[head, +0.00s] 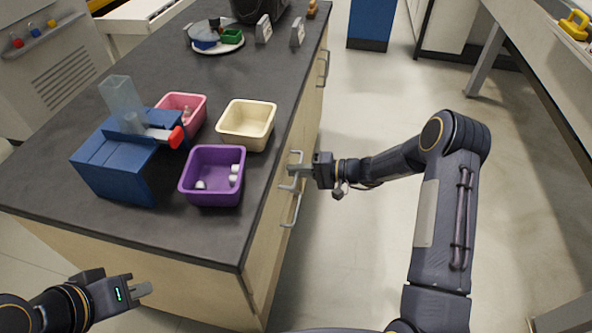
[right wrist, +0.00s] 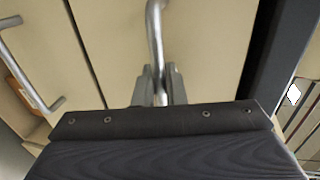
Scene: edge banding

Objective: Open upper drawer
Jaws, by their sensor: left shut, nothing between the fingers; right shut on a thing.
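The counter's light wood front (head: 268,235) carries several metal bar handles. My right gripper (head: 295,170) is at the upper of the two near handles (head: 297,157), with its fingers shut on the bar. In the right wrist view the fingers (right wrist: 159,90) pinch this grey handle (right wrist: 155,30) from both sides. The second handle (head: 292,211) is lower and nearer, and free. I cannot tell any opening of the drawer front (right wrist: 205,45) behind the gripped handle. My left gripper (head: 143,290) is shut and empty, beside the counter's near end.
On the dark countertop (head: 70,195) stand a purple bin (head: 213,190) with white pieces, a cream bin (head: 246,125), a pink bin (head: 190,103) and a blue dispenser (head: 115,165). Another handle (head: 323,68) is farther along. The floor (head: 360,235) right of the counter is clear.

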